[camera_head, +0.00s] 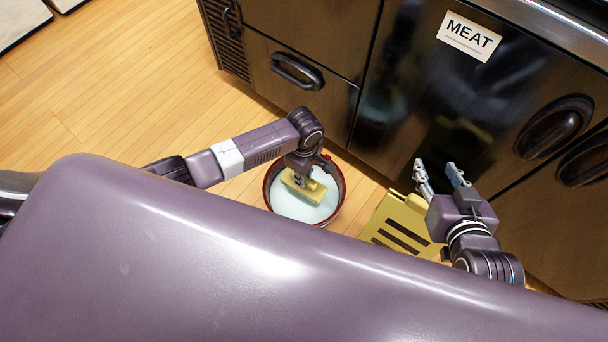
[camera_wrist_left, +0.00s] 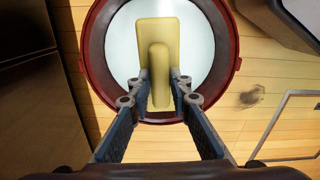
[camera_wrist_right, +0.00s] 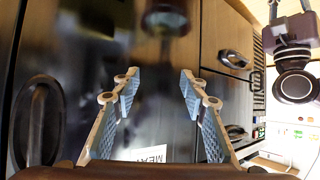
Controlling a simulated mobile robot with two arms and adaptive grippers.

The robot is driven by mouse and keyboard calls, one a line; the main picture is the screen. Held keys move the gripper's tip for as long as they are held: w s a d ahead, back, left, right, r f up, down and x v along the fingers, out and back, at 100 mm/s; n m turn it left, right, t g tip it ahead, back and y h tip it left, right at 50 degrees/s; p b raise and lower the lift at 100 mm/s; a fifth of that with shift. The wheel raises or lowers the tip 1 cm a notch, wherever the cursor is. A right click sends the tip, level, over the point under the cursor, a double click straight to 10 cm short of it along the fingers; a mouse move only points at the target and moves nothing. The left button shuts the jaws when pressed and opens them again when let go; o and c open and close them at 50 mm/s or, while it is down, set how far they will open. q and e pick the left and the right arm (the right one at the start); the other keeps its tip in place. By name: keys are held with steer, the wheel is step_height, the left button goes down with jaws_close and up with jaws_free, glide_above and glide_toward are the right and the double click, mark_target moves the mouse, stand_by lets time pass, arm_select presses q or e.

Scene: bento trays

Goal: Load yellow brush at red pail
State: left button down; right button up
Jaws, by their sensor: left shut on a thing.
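The red pail (camera_head: 342,188) stands on the floor in front of the dark cabinets and holds pale, whitish liquid. Its red rim (camera_wrist_left: 90,52) also shows in the left wrist view. My left gripper (camera_head: 300,180) points down over the pail and is shut on the handle of the yellow brush (camera_head: 302,188). The brush block (camera_wrist_left: 158,32) appears inside the pail's opening; I cannot tell whether it touches the liquid. My right gripper (camera_head: 439,174) is open and empty in front of the cabinets, right of the pail; its spread fingers (camera_wrist_right: 157,92) show in the right wrist view.
A yellow slotted object (camera_head: 400,226) stands right of the pail, beside my right gripper, partly hidden by my body. Dark cabinets with handles (camera_head: 298,70) and a MEAT label (camera_head: 469,37) rise close behind the pail. Wooden floor (camera_head: 110,90) is clear at the left.

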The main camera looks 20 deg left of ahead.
arm_select(q)
steer(key=shift+r+p, duration=0.4)
steer(key=shift+p, duration=0.05)
steer(key=shift+r+p, duration=0.35)
steer(key=shift+p, duration=0.1)
arm_select(e)
steer(key=s+d+f+g+h, duration=0.1)
steer(key=s+d+f+g, duration=0.2)
steer(key=s, duration=0.6)
steer(key=shift+f+g, duration=1.1)
steer(key=shift+f, duration=0.7)
arm_select(q)
steer(key=shift+w+r, duration=0.1)
arm_select(e)
steer(key=shift+d, duration=0.1)
